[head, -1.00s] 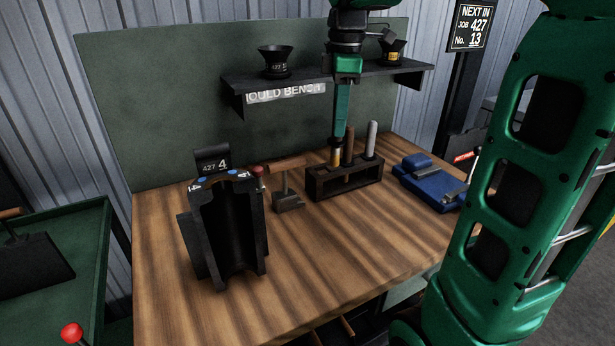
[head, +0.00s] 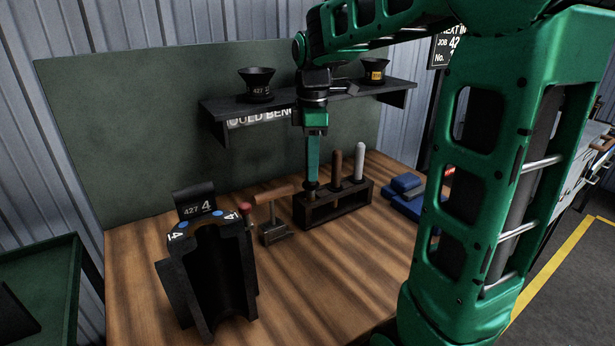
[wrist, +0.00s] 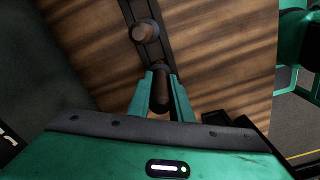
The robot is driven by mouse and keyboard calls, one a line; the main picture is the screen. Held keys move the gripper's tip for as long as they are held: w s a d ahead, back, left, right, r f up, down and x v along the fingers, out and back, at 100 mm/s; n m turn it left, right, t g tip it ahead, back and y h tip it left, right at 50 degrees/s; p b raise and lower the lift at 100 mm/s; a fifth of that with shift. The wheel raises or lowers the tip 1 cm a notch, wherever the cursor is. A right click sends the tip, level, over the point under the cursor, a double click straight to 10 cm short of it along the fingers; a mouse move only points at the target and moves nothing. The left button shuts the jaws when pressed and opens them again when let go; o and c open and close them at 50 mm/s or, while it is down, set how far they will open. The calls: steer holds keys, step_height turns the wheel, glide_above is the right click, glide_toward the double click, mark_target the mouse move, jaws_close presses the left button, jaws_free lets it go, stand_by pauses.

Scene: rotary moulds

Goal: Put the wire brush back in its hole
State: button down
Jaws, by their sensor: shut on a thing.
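The wooden tool rack (head: 336,208) stands on the bench, with its holes in a row. My gripper (head: 312,184) points straight down over the rack's left end. It is shut on a dark brown upright handle, taken to be the wire brush (wrist: 161,98), seen between the fingers in the wrist view. The brush's lower end is at the rack's left hole; how deep it sits is hidden. A brown-handled tool (head: 336,168) stands in the middle hole and a pale grey-handled tool (head: 359,162) in the right one.
A wooden-handled hammer-like tool (head: 273,212) stands left of the rack, beside a black split mould (head: 213,270). A blue item (head: 404,195) lies to the right. A shelf (head: 335,99) with two black cups is behind my gripper.

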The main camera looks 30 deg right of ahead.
steer(key=shift+f, duration=1.55)
steer(key=c, duration=1.6)
jaws_free()
step_height(320, 180, up, 12)
steer(key=shift+r, duration=0.2)
steer(key=s+d+f+m, duration=0.1)
steer(key=s+f+m, duration=0.5)
steer(key=s, duration=0.2)
steer(key=s+d+f+m, duration=0.1)
steer(key=s+f+m, duration=0.5)
steer(key=s, duration=0.2)
steer(key=s+d+f+m, duration=0.1)
steer(key=s+f+m, duration=0.5)
steer(key=s, duration=0.3)
steer(key=shift+d+f+m, duration=0.25)
steer(key=shift+m, duration=0.25)
